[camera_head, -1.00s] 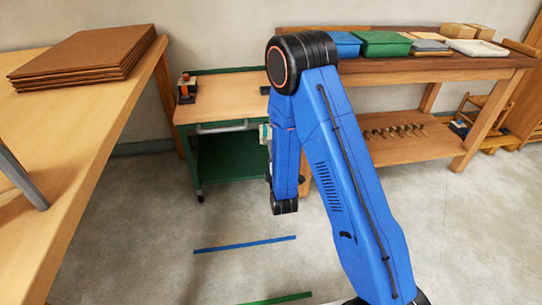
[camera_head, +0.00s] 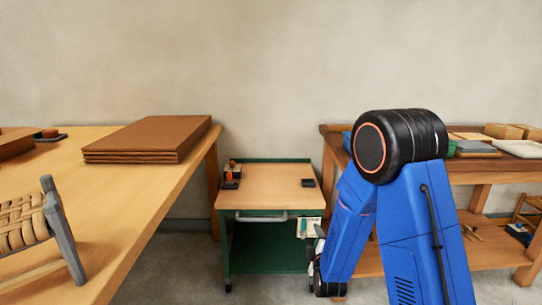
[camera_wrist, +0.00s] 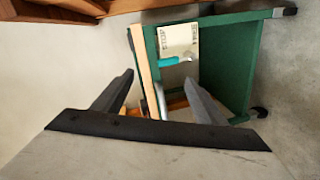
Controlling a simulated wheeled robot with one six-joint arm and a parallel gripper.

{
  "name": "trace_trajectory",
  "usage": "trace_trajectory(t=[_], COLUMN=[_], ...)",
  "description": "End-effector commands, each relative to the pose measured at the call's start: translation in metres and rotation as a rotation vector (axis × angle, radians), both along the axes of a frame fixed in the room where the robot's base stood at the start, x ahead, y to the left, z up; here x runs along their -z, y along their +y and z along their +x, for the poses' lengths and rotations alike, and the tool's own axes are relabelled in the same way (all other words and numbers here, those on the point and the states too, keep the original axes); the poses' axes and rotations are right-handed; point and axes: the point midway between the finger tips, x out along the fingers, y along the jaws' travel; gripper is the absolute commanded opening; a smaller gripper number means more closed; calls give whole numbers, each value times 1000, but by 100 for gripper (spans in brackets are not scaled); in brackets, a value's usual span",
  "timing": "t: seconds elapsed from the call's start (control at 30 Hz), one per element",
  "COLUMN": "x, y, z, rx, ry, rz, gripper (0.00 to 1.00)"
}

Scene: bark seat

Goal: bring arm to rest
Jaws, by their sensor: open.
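My blue arm is bent at its black elbow on the right side of the head view, with its forearm hanging down in front of the green cart. My gripper (camera_wrist: 160,98) shows in the wrist view with its two grey fingers apart and nothing held between them. The gripper itself is mostly hidden behind the forearm in the head view. The green cart (camera_head: 270,246) lies beyond the fingers, and its green panel (camera_wrist: 228,62) shows in the wrist view with a white card and a teal-handled item on it.
A long wooden table (camera_head: 150,195) on the left bears brown sheets (camera_head: 150,137) and a woven seat frame (camera_head: 30,225). The cart top (camera_head: 268,187) holds small dark items. A wooden bench (camera_head: 490,178) stands behind my arm at right. Some floor shows between table and cart.

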Motion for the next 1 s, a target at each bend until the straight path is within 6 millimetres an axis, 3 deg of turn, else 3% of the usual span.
trace_trajectory(t=[0.1, 0.47, 0.77, 1.0], x=[-22, -72, -110, -135], y=[-6, -23, -40, -55], z=[-6, -43, -95, -148], rx=[10, 61, 135, 218], ry=[54, 235, 385, 500], rz=[90, 338, 516, 640], gripper=[66, 66, 66, 66])
